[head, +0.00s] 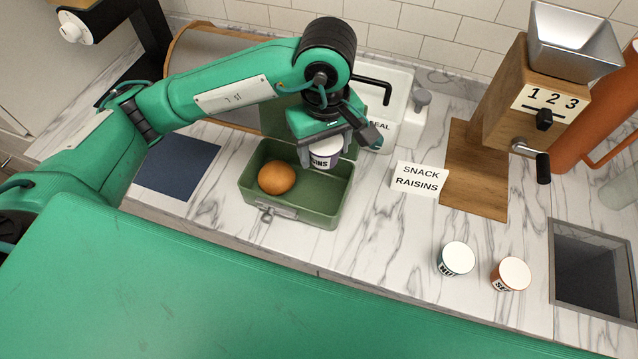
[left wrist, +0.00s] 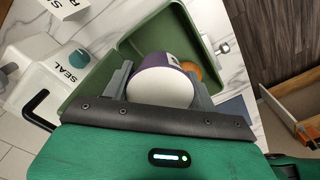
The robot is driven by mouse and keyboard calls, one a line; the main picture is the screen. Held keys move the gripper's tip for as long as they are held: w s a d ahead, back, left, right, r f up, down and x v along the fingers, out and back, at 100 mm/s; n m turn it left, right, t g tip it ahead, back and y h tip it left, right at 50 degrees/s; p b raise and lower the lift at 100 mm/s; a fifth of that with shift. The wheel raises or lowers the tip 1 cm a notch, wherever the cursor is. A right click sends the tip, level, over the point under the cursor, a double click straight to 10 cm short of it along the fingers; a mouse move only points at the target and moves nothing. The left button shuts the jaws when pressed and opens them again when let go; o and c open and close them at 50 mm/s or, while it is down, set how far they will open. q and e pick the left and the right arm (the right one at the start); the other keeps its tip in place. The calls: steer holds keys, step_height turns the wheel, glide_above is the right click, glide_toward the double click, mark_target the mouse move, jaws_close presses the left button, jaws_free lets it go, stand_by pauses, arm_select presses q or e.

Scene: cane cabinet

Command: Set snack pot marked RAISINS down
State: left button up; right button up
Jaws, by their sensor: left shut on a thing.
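The snack pot marked RAISINS (head: 321,157), purple with a white lid, is held by my left gripper (head: 322,150) over the right part of the green lunch box. In the left wrist view the pot (left wrist: 163,82) sits between the two fingers of the gripper (left wrist: 163,88), white lid towards the camera. The open green lunch box (head: 300,212) stands on the marble counter and holds an orange fruit (head: 276,177) in its left part. I cannot tell whether the pot touches the box floor. My right gripper is not in view.
A card reading SNACK RAISINS (head: 418,180) stands right of the box. Two other pots, one teal (head: 455,260) and one orange (head: 510,275), stand near the front. A blue mat (head: 178,166) lies left. A wooden dispenser (head: 510,105) and a white SEAL device (head: 400,110) are behind.

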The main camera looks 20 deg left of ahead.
arm_select(q)
steer(key=p, duration=0.2)
glide_above(323, 198)
step_height(323, 198, down, 11)
steer(key=shift+f, duration=0.15)
step_height(323, 198, down, 4)
steer(key=shift+r+p, duration=0.15)
steer(key=shift+p, duration=0.55)
steer(key=shift+f, duration=0.25)
steer(key=o, duration=0.7)
steer(key=shift+o, duration=0.2)
steer(key=shift+r, duration=0.1)
